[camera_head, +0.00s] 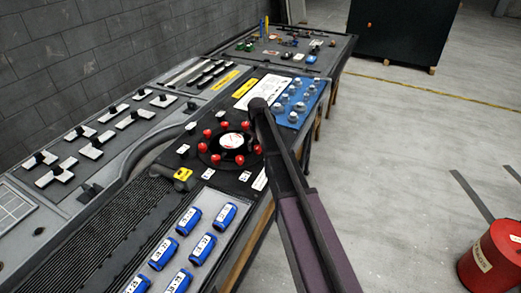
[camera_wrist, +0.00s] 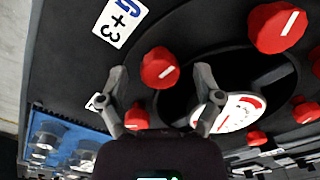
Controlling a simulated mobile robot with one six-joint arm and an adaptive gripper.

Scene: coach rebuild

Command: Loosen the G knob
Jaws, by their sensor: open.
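A white label reading "G +3" (camera_wrist: 121,22) lies on the dark panel (camera_wrist: 75,50) at the upper left of the wrist view. The red knob closest to it (camera_wrist: 160,68) has a white pointer line. My gripper (camera_wrist: 161,78) is open, with one finger on each side of this knob in the picture. I cannot tell whether the fingers touch it or hover above. In the head view, red knobs ring a round dial (camera_head: 232,141), and my dark arm reaches in from the lower right. My fingertips are not clear there.
Other red knobs (camera_wrist: 277,27) stand close around the dial. A blue tray (camera_head: 291,116) with several round pieces lies just beyond it. Blue labelled cylinders (camera_head: 202,250) lie on a grey tray nearer. Open floor is on the right, with a red drum (camera_head: 492,257).

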